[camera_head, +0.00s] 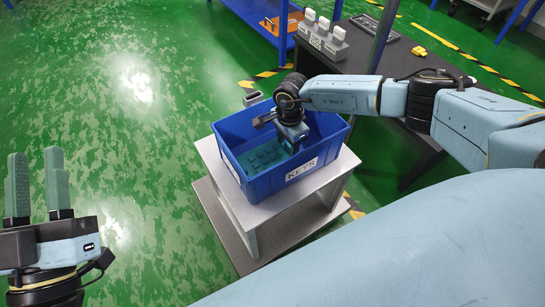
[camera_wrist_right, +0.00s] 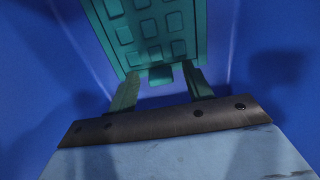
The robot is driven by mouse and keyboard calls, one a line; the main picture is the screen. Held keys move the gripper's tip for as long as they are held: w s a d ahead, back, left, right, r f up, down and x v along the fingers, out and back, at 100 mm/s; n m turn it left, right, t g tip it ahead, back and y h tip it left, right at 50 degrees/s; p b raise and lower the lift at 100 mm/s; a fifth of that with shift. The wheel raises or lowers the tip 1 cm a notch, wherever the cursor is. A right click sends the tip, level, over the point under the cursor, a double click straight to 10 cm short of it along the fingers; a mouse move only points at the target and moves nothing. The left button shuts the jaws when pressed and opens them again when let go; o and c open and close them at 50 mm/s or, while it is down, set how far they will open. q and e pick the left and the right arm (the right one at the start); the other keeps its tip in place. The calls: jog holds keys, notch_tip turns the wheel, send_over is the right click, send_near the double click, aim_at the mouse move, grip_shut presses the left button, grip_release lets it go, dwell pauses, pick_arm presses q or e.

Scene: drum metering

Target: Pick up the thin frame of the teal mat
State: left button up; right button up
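The teal mat (camera_head: 262,160) with raised rectangular keys lies inside a blue bin labelled KEYS (camera_head: 237,178). In the right wrist view the mat (camera_wrist_right: 152,32) shows its key rows, a thin border and a small tab at its near edge. My right gripper (camera_wrist_right: 161,80) reaches down into the bin with its fingers apart, one on each side of the tab; whether they touch the mat I cannot tell. In the head view the right gripper (camera_head: 293,146) partly hides the mat. My left gripper (camera_head: 36,156) is open and empty, over the floor at the far left.
The bin's walls stand close around my right gripper. The bin rests on a white stand (camera_head: 256,215). A dark table (camera_head: 400,62) with a grey block rack (camera_head: 322,42) and a yellow object (camera_head: 419,51) is behind it at the right. Green floor is free on the left.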

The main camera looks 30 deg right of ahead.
jog(key=c, duration=0.9)
jog(key=shift+r, duration=0.1)
